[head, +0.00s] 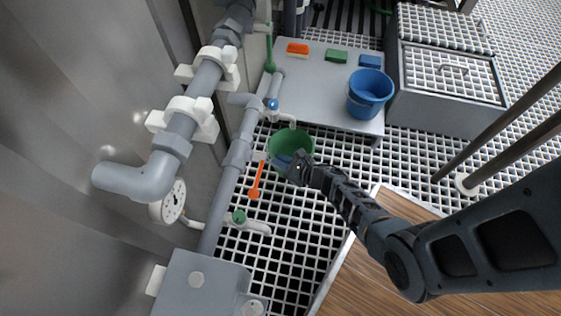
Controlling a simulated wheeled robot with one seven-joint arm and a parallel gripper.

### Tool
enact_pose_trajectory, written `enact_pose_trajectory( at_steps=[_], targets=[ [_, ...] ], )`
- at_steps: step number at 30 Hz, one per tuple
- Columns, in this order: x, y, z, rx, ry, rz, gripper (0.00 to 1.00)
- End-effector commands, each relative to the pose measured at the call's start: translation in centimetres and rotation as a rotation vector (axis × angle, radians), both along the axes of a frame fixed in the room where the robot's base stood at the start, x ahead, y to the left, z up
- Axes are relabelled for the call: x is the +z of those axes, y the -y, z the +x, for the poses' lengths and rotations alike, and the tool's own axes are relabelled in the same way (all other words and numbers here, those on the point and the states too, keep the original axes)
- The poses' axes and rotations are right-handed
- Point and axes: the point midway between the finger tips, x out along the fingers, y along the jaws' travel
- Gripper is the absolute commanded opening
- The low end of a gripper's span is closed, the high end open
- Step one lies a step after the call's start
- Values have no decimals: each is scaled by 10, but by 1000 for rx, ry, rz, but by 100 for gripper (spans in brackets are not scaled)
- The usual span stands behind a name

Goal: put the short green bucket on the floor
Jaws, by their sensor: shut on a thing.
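The short green bucket (285,139) is near the middle of the head view, beside the grey pipes and in front of the low grey platform. My gripper (297,165) is at the bucket's near right rim and is shut on it. Something blue shows at the bucket's near side, partly hidden by my gripper. The floor (282,235) is a white grating with dark square gaps. Whether the bucket's base touches the grating cannot be told from this view.
A blue bucket (369,91) stands on the grey platform (315,78), with orange (298,48), green (336,55) and blue (370,61) blocks. An orange scoop-like tool (256,181) is left of the green bucket. Open grating lies below the bucket.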

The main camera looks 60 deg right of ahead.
Motion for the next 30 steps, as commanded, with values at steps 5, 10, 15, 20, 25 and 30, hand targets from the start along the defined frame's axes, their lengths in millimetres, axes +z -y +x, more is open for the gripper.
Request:
enact_pose_trajectory(
  at_steps=[5,10,15,20,25,30],
  targets=[
    [0,0,0,1,0,-1,12],
    [0,0,0,1,0,-1,28],
    [0,0,0,1,0,-1,36],
    [1,0,0,1,1,-1,36],
    [9,-3,-13,2,0,1,36],
    [23,-5,-43,2,-1,1,36]
  ],
)
